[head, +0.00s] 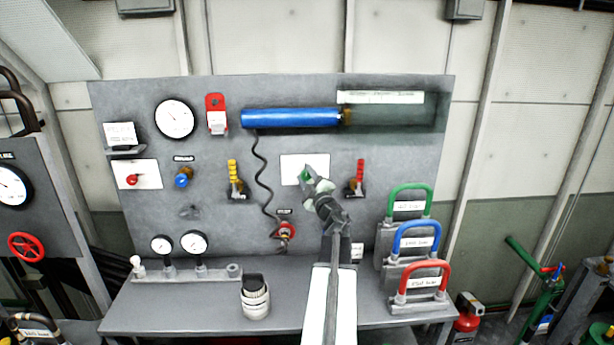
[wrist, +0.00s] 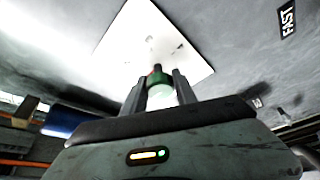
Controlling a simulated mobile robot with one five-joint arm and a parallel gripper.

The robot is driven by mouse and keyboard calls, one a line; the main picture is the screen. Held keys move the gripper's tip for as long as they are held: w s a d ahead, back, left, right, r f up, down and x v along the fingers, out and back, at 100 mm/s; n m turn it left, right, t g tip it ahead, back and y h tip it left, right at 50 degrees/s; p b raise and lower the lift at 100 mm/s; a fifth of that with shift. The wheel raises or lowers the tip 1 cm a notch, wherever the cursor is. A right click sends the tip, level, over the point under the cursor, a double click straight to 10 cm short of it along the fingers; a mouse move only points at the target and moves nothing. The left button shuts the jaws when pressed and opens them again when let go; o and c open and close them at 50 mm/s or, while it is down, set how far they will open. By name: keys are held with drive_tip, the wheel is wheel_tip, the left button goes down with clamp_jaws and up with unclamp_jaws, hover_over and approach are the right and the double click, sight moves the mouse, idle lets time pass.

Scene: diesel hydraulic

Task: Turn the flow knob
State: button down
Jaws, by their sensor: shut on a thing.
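The flow knob (wrist: 158,79) is green and sits in front of a white plate (wrist: 150,45) on the grey panel. In the wrist view it is between the two fingers of my gripper (wrist: 160,90), which is shut on it. In the head view my gripper (head: 311,182) reaches up to the white plate (head: 292,166), and a bit of green shows at its tip. My gripper hides most of the knob and the lower right of the plate there. The knob's pointer position cannot be made out.
A yellow-handled valve (head: 234,180) is left of the plate and a red-handled valve (head: 358,178) is close on its right. A black coiled hose (head: 263,185) hangs to the left from a blue cylinder (head: 290,117). Green, blue and red handles (head: 415,240) stand at the lower right.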

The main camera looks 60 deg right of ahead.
drive_tip(key=c, duration=1)
unclamp_jaws()
drive_tip(key=shift+w+a, duration=0.1)
drive_tip(key=shift+a, duration=0.1)
drive_tip(key=shift+o, duration=0.2)
drive_tip(key=shift+d, duration=0.1)
drive_tip(key=b+v, duration=0.1)
drive_tip(key=v, duration=0.7)
drive_tip(key=shift+b, duration=0.3)
